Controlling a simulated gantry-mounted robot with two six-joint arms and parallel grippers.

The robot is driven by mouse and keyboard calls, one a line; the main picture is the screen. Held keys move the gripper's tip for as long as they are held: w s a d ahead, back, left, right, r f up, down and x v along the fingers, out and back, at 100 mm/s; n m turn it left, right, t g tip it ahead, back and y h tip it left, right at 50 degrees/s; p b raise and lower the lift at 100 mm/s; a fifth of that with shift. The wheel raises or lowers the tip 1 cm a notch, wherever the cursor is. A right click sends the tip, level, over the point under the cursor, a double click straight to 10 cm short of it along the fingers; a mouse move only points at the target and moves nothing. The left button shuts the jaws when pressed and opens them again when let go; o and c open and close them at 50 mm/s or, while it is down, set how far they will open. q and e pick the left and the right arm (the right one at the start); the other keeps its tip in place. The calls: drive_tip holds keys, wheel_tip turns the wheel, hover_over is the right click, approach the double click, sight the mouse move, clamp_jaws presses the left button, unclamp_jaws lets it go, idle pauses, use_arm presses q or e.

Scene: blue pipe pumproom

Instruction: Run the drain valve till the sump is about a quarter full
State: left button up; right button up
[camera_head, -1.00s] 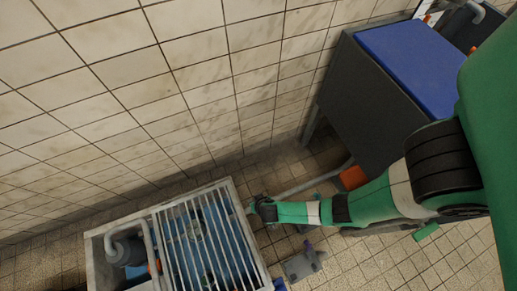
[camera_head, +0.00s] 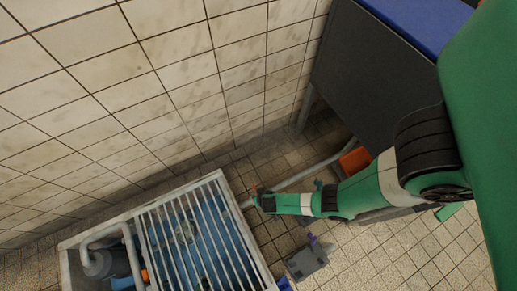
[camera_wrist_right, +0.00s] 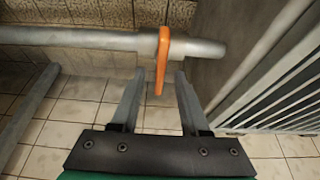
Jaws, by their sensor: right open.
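The sump (camera_head: 68,262) is a pale-rimmed box at the lower left of the head view, with a barred grate (camera_head: 165,243) on top. Blue shows between the bars; I cannot tell its level. A grey drain pipe (camera_head: 308,174) runs to the sump's side. In the right wrist view, an orange valve lever (camera_wrist_right: 163,48) hangs down across the grey pipe (camera_wrist_right: 70,36). My right gripper (camera_wrist_right: 159,76) is open, its fingers either side of the lever's lower end. No grip shows. In the head view, my right gripper (camera_head: 255,197) is beside the sump. My left gripper is out of view.
A dark cabinet (camera_head: 365,75) with a blue top stands by the tiled wall (camera_head: 110,110). An orange block (camera_head: 355,160) lies near the pipe. A grey object (camera_head: 307,262) stands on the floor right of the sump. The tiled floor at lower right is mostly clear.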

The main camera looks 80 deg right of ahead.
drive_tip(key=shift+w+d+f, duration=0.15)
drive_tip(key=shift+f, duration=0.55)
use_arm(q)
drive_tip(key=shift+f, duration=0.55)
use_arm(e)
drive_tip(key=shift+r, duration=0.1)
drive_tip(key=shift+c, duration=0.3)
clamp_jaws()
